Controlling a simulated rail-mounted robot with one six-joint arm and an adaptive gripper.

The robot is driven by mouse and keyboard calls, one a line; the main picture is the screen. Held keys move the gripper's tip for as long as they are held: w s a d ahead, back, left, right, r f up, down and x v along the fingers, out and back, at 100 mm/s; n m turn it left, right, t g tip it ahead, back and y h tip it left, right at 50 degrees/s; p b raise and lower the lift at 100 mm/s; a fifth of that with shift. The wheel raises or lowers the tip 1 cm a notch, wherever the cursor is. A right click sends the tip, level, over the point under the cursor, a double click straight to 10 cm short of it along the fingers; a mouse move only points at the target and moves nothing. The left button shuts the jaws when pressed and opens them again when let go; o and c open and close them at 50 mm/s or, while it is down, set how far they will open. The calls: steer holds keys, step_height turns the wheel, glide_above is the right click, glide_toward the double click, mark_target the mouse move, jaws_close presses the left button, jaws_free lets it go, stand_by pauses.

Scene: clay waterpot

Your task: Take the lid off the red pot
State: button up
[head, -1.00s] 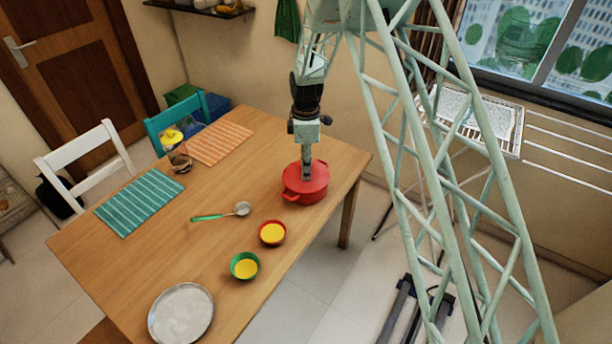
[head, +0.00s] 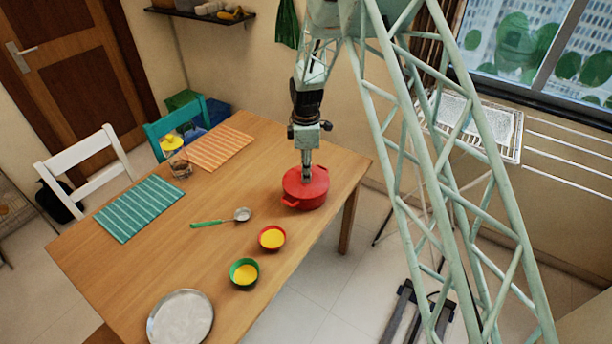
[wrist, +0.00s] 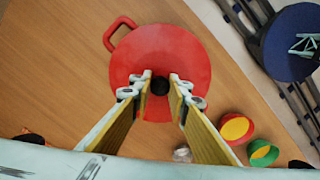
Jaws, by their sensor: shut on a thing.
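The red pot (head: 308,202) stands upright on the wooden table near its right edge. Its red lid (head: 292,180) is on top. In the wrist view the round red lid (wrist: 160,48) fills the middle, with one loop handle at the upper left and a small black knob (wrist: 160,85) at its centre. My gripper (head: 306,181) reaches straight down onto the lid. In the wrist view its two yellow-lined fingers (wrist: 160,88) stand on either side of the knob and are shut on it. The pot's body is mostly hidden below the lid there.
A red bowl (head: 272,237) and a green bowl (head: 244,272) with yellow contents stand in front of the pot. A green-handled ladle (head: 215,222) lies to its left. A round metal plate (head: 180,318) is at the near end.

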steer(key=shift+r, duration=1.65)
steer(key=shift+s+r, duration=0.1)
steer(key=shift+s, duration=0.15)
steer(key=s+r, duration=0.1)
steer(key=s, duration=1.4)
steer(key=shift+s+a+r, duration=0.15)
steer(key=shift+s+r, duration=0.05)
steer(key=shift+s, duration=0.05)
steer(key=shift+w, duration=0.1)
